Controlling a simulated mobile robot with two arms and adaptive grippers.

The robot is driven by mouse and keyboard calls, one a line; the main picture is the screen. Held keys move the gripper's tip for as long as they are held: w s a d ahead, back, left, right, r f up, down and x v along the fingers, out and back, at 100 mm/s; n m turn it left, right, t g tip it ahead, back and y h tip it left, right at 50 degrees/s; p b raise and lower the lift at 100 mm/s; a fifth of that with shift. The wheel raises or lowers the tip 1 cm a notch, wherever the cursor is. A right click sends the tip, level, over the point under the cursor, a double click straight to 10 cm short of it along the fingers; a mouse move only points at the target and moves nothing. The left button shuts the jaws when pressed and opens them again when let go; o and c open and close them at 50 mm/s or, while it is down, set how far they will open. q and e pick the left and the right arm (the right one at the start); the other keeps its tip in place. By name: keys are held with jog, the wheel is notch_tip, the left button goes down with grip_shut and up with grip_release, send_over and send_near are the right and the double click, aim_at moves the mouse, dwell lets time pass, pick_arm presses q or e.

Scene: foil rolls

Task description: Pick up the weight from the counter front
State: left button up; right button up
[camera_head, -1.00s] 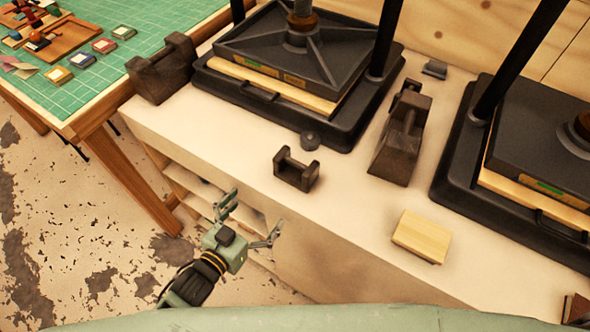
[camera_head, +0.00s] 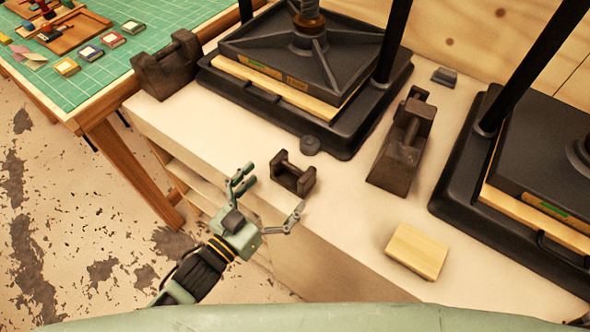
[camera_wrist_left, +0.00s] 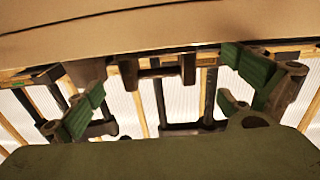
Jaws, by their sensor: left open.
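A small dark metal weight (camera_head: 293,175) with a bar handle between two raised ends stands near the counter's front edge. My left gripper (camera_head: 270,196) is open and empty, just in front of the counter edge, with its fingers spread toward the weight but apart from it. In the left wrist view, which looks upside down, the weight (camera_wrist_left: 162,70) appears between the two spread green fingers (camera_wrist_left: 168,92). My right gripper is not in view.
The pale counter (camera_head: 340,215) also holds a large press (camera_head: 300,65), a second press (camera_head: 540,165) at right, two larger dark weights (camera_head: 405,150) (camera_head: 166,65), a round dark knob (camera_head: 309,145) and a wooden block (camera_head: 416,251). A green-matted table (camera_head: 110,70) stands at left.

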aim_at(294, 168)
pick_arm(q)
jog(key=shift+w+d+r+p, duration=0.3)
jog(key=shift+w+d, duration=0.3)
jog(key=shift+w, duration=0.05)
jog(key=p+x, duration=0.1)
jog(key=x, duration=0.2)
jog(key=shift+w+d+f, duration=0.1)
jog(key=shift+w+d, duration=0.15)
jog(key=shift+d, duration=0.1)
jog(key=shift+w+d+f, duration=0.1)
jog(key=shift+w+d, duration=0.15)
jog(key=shift+w, duration=0.05)
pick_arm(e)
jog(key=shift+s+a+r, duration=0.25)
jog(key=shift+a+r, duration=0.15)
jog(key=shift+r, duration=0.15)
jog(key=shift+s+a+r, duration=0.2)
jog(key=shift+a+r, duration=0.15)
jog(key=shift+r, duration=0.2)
pick_arm(q)
jog(key=shift+a, duration=0.1)
jog(key=shift+c, duration=0.9)
jog(key=c, duration=1.8)
jog(key=shift+r, duration=0.25)
jog(key=shift+c, duration=1)
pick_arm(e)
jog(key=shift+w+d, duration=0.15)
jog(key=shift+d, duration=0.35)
